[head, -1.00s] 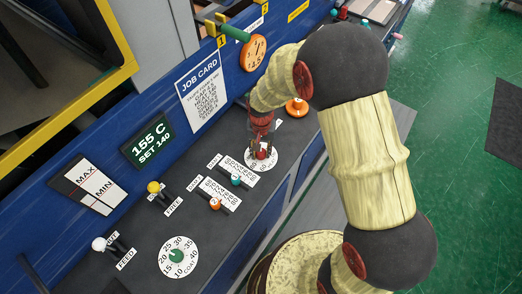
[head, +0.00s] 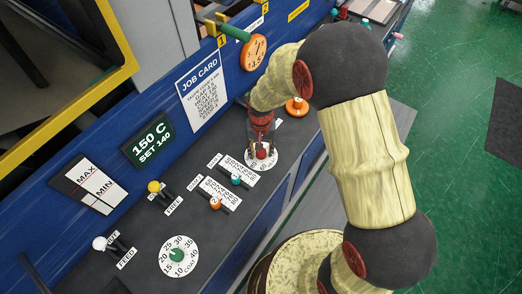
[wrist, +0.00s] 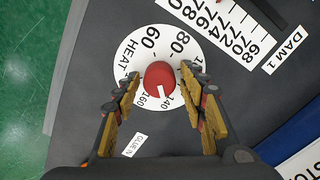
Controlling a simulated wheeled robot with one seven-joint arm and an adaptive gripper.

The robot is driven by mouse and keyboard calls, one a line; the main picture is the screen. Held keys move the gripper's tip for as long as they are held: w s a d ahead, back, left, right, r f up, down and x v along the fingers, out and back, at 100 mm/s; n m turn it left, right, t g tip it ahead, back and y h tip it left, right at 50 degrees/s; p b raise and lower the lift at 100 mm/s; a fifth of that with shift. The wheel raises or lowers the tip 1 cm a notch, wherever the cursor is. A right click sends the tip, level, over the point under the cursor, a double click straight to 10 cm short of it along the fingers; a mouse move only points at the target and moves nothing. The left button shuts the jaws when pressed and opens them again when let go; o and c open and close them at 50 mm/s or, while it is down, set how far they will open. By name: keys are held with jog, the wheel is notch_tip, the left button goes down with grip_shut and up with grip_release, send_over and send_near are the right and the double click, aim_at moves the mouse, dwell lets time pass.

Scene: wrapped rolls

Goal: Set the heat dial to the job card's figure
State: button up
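The heat dial is a red knob (wrist: 160,78) on a white round plate marked HEAT (wrist: 127,58). Its white pointer line is near 140, on the side towards 160. My gripper (wrist: 161,76) is around the knob, one finger on each side, with a visible gap at both sides. In the head view my gripper (head: 261,146) points down over the dial plate (head: 264,166) and partly hides it. The job card (head: 203,91) is on the blue back panel; its lines are too small to read surely. The display (head: 149,141) reads 150 C and SET 140.
Slider scales (head: 219,190) with teal and orange knobs lie just in front of the dial. A COAT dial (head: 178,257), yellow-knobbed and white-knobbed levers stand nearer. An orange button (head: 297,107) is just beyond my gripper.

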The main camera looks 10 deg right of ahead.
jog(key=shift+o, duration=0.4)
notch_tip(320, 180, up, 12)
dwell(0.5)
dwell(0.4)
jog(key=s+d+r+n+t+b, duration=0.1)
jog(key=s+d+r+t+b, duration=0.1)
jog(key=s+d+r, duration=0.3)
jog(key=s+d+r+n+t+b, duration=0.1)
jog(key=s+d+r+t+b, duration=0.2)
jog(key=s+r, duration=0.7)
jog(key=s+d, duration=0.2)
jog(key=s, duration=0.3)
jog(key=shift+s+r+t+b, duration=0.3)
jog(key=shift+s+r, duration=0.1)
